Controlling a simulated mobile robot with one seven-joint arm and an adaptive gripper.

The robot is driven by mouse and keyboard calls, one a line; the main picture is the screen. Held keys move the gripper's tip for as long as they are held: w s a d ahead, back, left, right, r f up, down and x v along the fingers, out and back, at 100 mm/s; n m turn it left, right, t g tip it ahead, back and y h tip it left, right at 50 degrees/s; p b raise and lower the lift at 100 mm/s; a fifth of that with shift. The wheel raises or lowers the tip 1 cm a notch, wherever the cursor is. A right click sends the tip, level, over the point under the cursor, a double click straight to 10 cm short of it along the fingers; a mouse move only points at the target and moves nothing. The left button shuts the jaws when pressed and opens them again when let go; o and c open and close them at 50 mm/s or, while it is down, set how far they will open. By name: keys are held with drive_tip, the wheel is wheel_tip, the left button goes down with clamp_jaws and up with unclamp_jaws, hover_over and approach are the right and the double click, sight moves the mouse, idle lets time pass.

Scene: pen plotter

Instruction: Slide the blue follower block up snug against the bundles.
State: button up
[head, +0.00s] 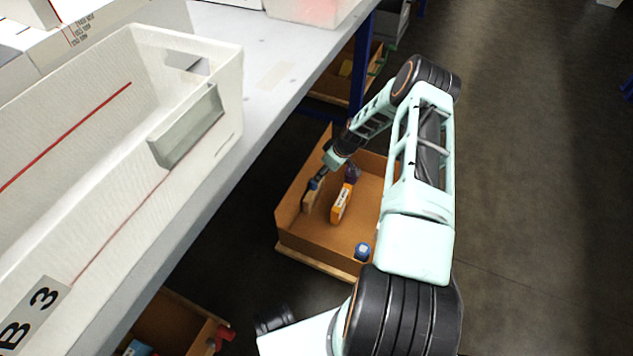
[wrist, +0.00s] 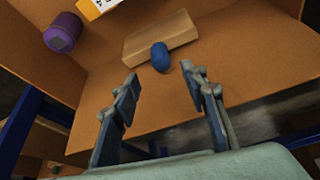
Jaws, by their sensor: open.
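A tan block (wrist: 160,38) lies on the floor of a cardboard box in the wrist view, with a rounded blue piece (wrist: 160,57) at its near side. I cannot tell whether the blue piece is fixed to the block. The tan block also shows in the head view (head: 309,199). My gripper (wrist: 160,84) is open and empty, its fingers spread a little short of the blue piece. In the head view my gripper (head: 319,177) reaches down into the box, over the tan block. I cannot make out any bundles.
The cardboard box (head: 305,245) also holds an orange carton (head: 341,203), a purple cylinder (wrist: 63,33) and a blue-capped item (head: 362,251). A grey shelf (head: 262,75) with a long white bin (head: 195,45) stands at the left. Floor is clear at the right.

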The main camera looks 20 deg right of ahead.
sight(314, 190)
drive_tip(key=b+x, duration=0.3)
drive_tip(key=x, duration=0.6)
drive_tip(key=shift+f, duration=0.15)
drive_tip(key=shift+c, duration=0.3)
clamp_jaws()
